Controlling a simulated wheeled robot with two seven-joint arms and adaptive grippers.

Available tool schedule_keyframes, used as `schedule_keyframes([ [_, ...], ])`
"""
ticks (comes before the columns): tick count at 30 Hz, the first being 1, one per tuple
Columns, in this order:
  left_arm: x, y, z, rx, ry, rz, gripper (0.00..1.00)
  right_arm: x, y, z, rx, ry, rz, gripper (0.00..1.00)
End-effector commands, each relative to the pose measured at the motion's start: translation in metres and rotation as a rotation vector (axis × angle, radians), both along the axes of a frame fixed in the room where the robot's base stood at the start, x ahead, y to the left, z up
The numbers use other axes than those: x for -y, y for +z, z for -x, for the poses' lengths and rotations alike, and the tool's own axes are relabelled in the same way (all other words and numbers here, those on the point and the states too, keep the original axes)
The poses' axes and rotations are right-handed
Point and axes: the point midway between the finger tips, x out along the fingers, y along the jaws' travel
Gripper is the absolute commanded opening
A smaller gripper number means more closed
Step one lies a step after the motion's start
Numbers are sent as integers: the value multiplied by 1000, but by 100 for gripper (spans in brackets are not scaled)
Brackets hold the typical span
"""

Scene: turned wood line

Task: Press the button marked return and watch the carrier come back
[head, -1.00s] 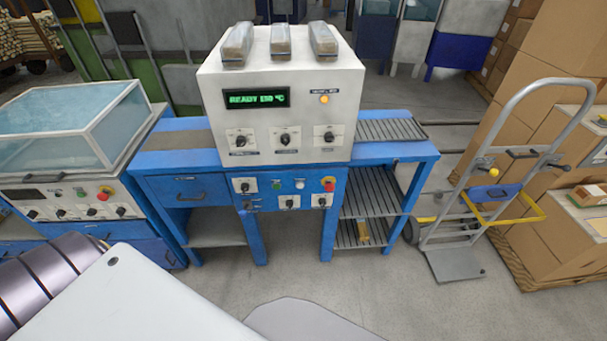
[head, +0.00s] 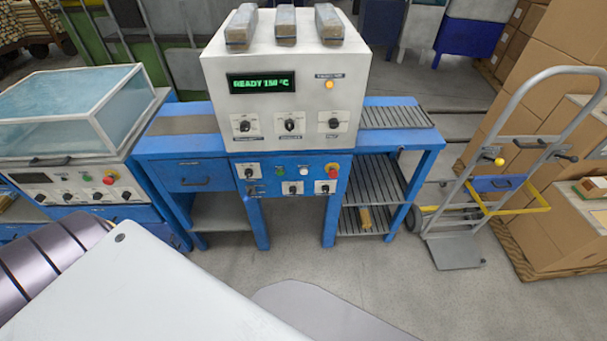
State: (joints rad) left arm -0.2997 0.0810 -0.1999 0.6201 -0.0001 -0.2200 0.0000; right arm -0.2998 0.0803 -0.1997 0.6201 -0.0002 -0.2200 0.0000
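A white machine (head: 285,90) stands on a blue bench (head: 155,147) in the middle of the head view. Its display (head: 261,83) reads "READY 150 °C" in green, and an orange lamp (head: 329,85) is lit beside it. The blue control panel (head: 290,178) below carries a green button (head: 281,171), a white button (head: 304,170), a red button (head: 332,170) and several dark knobs. The labels are too small to read, so I cannot tell which button is marked return. I cannot make out a carrier. Neither of my grippers is in view.
A roller conveyor (head: 395,117) lies at the bench's right end, above slatted shelves. A second machine with a clear cover (head: 60,110) stands at left. A hand truck (head: 490,180) and stacked cartons (head: 555,130) are at right. The floor before the bench looks clear.

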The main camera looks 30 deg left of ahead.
Motion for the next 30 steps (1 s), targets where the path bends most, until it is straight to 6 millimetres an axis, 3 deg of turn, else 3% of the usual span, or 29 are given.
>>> schedule_keyframes([
  [3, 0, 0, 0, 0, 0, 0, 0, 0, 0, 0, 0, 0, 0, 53],
  [30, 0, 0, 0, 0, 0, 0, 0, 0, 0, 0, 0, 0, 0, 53],
])
